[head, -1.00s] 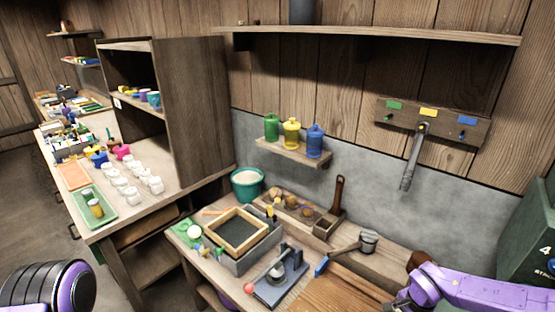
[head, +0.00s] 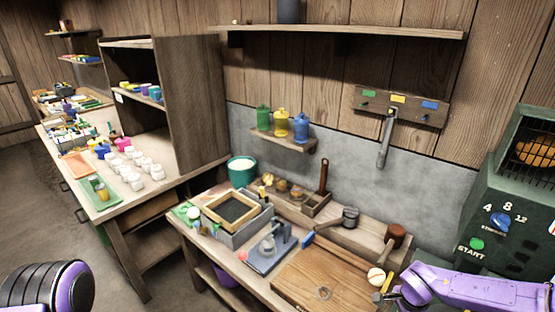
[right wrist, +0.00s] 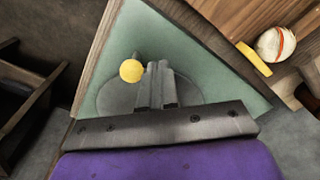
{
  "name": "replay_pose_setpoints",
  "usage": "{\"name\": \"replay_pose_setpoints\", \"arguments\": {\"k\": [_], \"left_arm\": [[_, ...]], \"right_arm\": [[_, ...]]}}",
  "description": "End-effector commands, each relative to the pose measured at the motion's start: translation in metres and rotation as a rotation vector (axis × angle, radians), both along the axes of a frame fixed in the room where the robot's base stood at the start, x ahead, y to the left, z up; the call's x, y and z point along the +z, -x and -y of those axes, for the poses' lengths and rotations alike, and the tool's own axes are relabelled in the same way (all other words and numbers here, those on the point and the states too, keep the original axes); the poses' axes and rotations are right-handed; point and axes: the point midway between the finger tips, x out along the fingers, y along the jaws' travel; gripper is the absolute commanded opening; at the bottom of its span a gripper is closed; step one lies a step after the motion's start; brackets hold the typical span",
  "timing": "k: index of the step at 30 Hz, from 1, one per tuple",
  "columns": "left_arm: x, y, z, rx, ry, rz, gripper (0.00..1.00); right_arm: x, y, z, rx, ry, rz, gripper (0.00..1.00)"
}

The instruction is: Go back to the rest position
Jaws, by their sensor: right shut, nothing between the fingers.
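My right gripper (head: 382,297) is low at the right of the head view, by the right end of the workbench. In the right wrist view its fingers (right wrist: 157,85) are together and empty, over a grey-green surface (right wrist: 205,65) with a round yellow knob (right wrist: 131,70) beside them. My left arm shows as a black and purple link at the lower left of the head view. Its gripper is out of the picture. A grey metal piece (head: 385,145) hangs under the yellow label of the wall rack (head: 400,107).
A whitish ball (head: 376,275) and a yellow piece (head: 387,284) lie near my right gripper. A wooden board (head: 325,283) lies on the workbench. A green machine (head: 480,215) stands at the right. Floor is open at the left.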

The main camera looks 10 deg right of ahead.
Motion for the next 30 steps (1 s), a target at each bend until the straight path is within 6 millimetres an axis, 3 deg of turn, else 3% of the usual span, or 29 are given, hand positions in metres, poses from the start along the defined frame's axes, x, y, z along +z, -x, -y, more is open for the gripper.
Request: {"name": "replay_pose_setpoints", "arguments": {"k": [5, 11, 14, 19, 21, 24, 27, 30], "left_arm": [[-0.002, 0.000, 0.000, 0.000, 0.000, 0.000, 0.55], [-0.023, 0.001, 0.000, 0.000, 0.001, -0.001, 0.55], [-0.040, 0.001, 0.000, 0.000, 0.001, -0.001, 0.55], [-0.082, 0.001, 0.000, 0.000, 0.000, 0.000, 0.55], [-0.102, 0.001, 0.000, 0.000, 0.001, -0.001, 0.55], [-0.126, 0.001, 0.000, 0.000, 0.001, -0.001, 0.55], [-0.142, 0.001, 0.000, 0.000, 0.000, -0.001, 0.55], [-0.150, 0.001, 0.000, 0.000, 0.001, -0.001, 0.55]], "right_arm": [[-0.015, 0.011, -0.015, -0.068, 0.073, 0.018, 0.00], [-0.063, 0.034, -0.062, -0.006, 0.183, 0.062, 0.00], [-0.092, 0.057, -0.092, 0.088, 0.228, 0.097, 0.00], [-0.151, 0.123, -0.135, 0.379, 0.262, 0.140, 0.00], [-0.172, 0.155, -0.140, 0.543, 0.267, 0.134, 0.00], [-0.191, 0.188, -0.132, 0.787, 0.289, 0.095, 0.00], [-0.201, 0.202, -0.117, 0.961, 0.333, 0.050, 0.00], [-0.208, 0.200, -0.109, 1.033, 0.367, 0.038, 0.00]]}}
